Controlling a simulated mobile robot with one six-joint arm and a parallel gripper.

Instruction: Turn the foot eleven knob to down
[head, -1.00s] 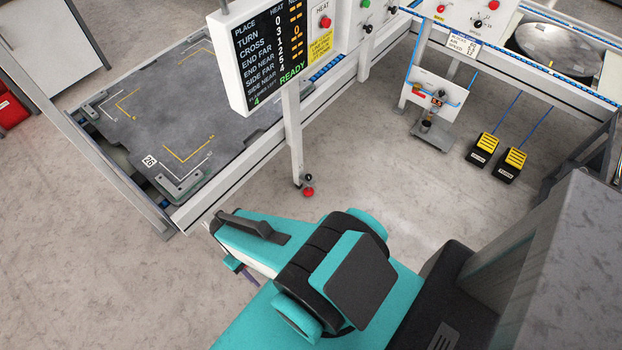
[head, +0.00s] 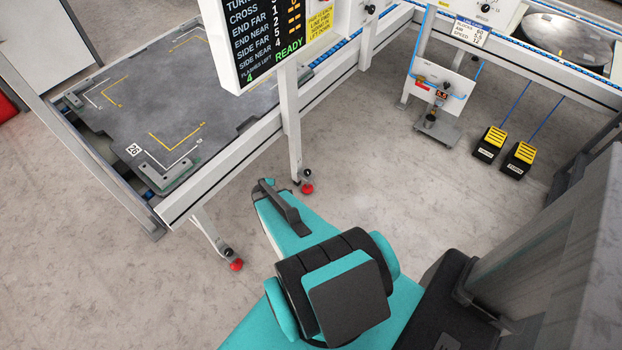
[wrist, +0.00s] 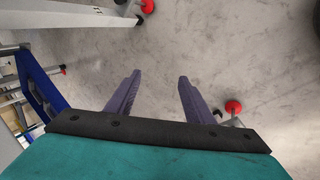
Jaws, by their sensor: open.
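Two levelling feet with dark knobs and red pads show in the head view. One foot (head: 307,182) is under the leg below the display, and the other (head: 234,260) is under the frame's near leg. I can read no number on either, so I cannot tell which is foot eleven. In the wrist view, my gripper (wrist: 160,77) is open, with two purple fingers apart and bare floor between them. A red foot (wrist: 233,107) is just right of the right finger, and another (wrist: 147,6) is at the top edge. My gripper's fingers are hidden in the head view.
The display (head: 270,45) and its post overhang the frame with the grey plate (head: 190,100). Two yellow-topped pedals (head: 490,142) and a small stand (head: 437,125) are on the floor at right. A blue bar (wrist: 45,85) is at left in the wrist view.

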